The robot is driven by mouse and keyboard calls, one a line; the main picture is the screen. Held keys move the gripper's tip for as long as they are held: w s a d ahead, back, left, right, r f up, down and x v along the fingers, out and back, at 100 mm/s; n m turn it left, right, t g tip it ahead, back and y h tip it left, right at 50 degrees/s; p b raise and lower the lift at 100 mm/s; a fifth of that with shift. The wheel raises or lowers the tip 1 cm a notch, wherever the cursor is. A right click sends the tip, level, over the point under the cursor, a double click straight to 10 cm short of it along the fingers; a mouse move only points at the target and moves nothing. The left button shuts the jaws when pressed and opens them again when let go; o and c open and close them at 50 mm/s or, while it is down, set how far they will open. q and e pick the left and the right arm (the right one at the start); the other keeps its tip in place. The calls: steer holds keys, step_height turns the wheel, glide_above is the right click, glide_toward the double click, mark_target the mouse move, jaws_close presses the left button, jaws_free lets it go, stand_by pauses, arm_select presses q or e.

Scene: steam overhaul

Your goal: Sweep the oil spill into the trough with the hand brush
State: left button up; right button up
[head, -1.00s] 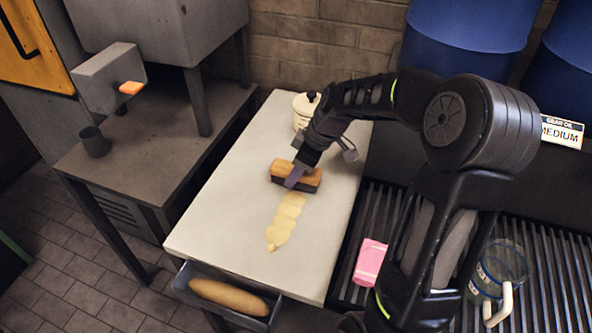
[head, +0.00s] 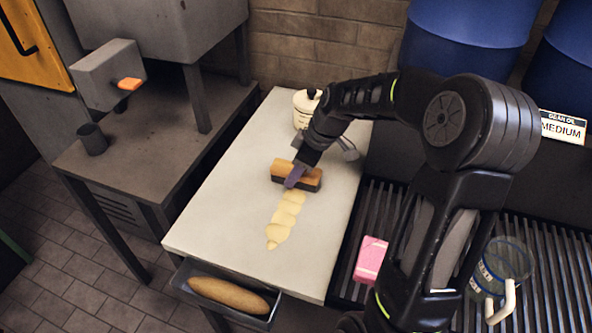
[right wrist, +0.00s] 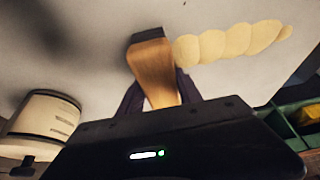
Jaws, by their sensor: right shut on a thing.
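The hand brush (head: 285,171), with a wooden top and dark bristles, is on the pale table, at the far end of the oil spill. My right gripper (head: 294,177) is shut on it; the brush's wooden back (right wrist: 152,66) also shows between the fingers in the right wrist view. The oil spill (head: 285,219) is a pale yellow strip of overlapping blobs running from the brush toward the table's front edge. It also shows in the right wrist view (right wrist: 232,42). The trough (head: 180,283) hangs at the table's front edge, with a tan, rounded long thing in it. My left gripper is out of view.
A cream lidded pot (head: 304,108) stands behind the brush on the table (head: 215,215). A pink packet (head: 370,260) and a clear jug (head: 500,268) are on the slatted surface at right. A dark bench (head: 130,150) stands at left.

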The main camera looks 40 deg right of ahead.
steer(key=shift+f, duration=0.1)
steer(key=shift+s+a, duration=0.25)
steer(key=shift+a, duration=0.1)
steer(key=shift+s+a+b, duration=0.4)
steer(key=shift+s+a, duration=0.2)
steer(key=shift+a, duration=0.3)
steer(key=shift+s+a, duration=0.1)
steer(key=shift+s+a+b, duration=0.35)
steer(key=shift+s+a, duration=0.15)
steer(key=shift+a, duration=0.25)
steer(key=shift+s+a, duration=0.25)
steer(key=shift+a, duration=0.1)
steer(key=shift+s+a, duration=0.1)
steer(key=shift+a, duration=0.05)
steer(key=shift+s+a+f+b, duration=0.1)
steer(key=shift+s+a+b, duration=0.2)
steer(key=shift+s+a, duration=0.55)
steer(key=shift+a, duration=0.25)
